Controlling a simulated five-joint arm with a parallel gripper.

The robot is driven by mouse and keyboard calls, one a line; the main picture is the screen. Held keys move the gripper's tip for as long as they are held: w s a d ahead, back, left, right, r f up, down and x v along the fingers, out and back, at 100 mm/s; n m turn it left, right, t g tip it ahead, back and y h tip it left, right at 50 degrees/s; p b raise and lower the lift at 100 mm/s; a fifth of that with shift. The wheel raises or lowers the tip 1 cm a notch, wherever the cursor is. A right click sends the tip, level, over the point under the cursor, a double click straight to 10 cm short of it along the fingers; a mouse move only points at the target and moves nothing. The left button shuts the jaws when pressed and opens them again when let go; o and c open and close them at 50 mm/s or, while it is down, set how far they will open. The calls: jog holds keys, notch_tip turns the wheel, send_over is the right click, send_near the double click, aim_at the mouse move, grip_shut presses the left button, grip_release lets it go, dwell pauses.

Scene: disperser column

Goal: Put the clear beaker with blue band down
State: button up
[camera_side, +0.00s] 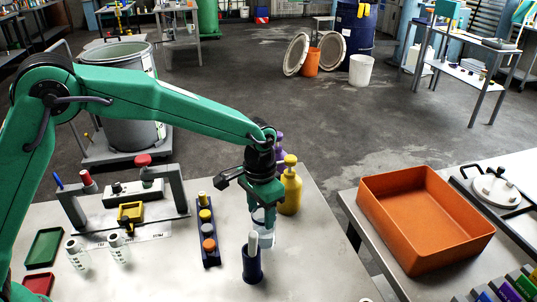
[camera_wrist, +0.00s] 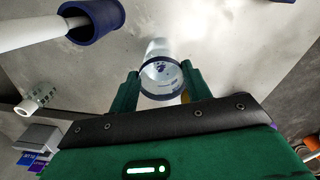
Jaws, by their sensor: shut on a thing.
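The clear beaker with a blue band (camera_side: 266,237) is between the fingers of my gripper (camera_side: 264,208) in the side view. In the wrist view the beaker (camera_wrist: 161,72) shows its blue rim between the two green fingers of my gripper (camera_wrist: 158,84), which is shut on it. The beaker looks upright over the light grey bench (camera_side: 318,262). I cannot tell whether its base touches the bench.
A dark blue holder with a white rod (camera_side: 252,266) stands close in front of the beaker. A blue rack (camera_side: 208,240) with several coloured caps is to the left, a yellow bottle (camera_side: 290,190) behind. An orange tray (camera_side: 424,215) sits on the right table. Bench at front right is clear.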

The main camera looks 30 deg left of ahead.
jog(key=o, duration=1.5)
notch_tip(320, 180, up, 12)
jog(key=shift+r, duration=0.15)
jog(key=shift+r, duration=0.1)
